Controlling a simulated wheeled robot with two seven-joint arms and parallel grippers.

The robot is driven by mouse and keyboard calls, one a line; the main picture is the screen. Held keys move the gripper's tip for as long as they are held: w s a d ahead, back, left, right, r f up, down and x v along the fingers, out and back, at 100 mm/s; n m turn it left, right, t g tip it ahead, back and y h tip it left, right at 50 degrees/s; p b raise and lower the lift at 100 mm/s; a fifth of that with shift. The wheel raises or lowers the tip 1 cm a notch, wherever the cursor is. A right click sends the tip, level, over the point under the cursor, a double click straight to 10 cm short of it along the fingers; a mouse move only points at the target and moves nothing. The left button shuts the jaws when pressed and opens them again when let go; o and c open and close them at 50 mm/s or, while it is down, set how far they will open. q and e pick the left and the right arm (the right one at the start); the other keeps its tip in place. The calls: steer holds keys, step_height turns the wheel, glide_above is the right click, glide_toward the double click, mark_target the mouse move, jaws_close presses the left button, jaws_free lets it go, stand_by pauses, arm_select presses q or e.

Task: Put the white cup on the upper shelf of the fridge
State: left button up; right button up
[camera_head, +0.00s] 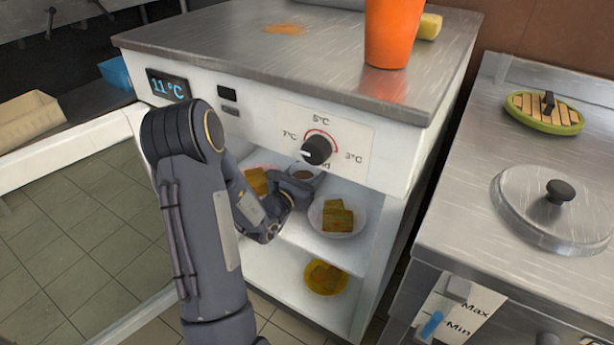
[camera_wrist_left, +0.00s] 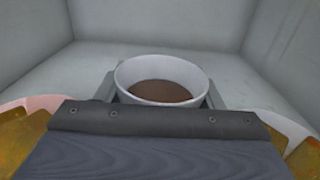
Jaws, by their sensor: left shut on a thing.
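The white cup (camera_wrist_left: 161,72) has brown contents and stands upright between the jaws of my left gripper (camera_head: 298,186), which is shut on it. In the head view only part of the cup (camera_head: 305,172) shows behind the gripper. It is inside the open fridge (camera_head: 376,152), at the level of the upper shelf (camera_head: 318,246). I cannot tell whether its base touches the shelf, as the gripper hides it. My right gripper is not in view.
On the upper shelf, a bowl of yellow-brown food (camera_head: 338,216) is right of the cup and more food (camera_head: 257,181) is left. A yellow bowl (camera_head: 326,278) sits on the lower shelf. The temperature knob (camera_head: 316,150) juts out above the opening. An orange container (camera_head: 392,32) stands on top.

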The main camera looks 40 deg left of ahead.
arm_select(q)
steer(key=shift+r, duration=0.1)
steer(key=o, duration=1.1)
steer(key=shift+s+r, duration=0.1)
steer(key=shift+s, duration=0.25)
steer(key=s+p, duration=0.1)
steer(key=s, duration=0.2)
steer(key=s+p, duration=0.1)
steer(key=s, duration=0.3)
steer(key=s+d+p, duration=0.1)
steer(key=s, duration=0.2)
steer(key=shift+s+d, duration=0.1)
steer(key=shift+s, duration=0.55)
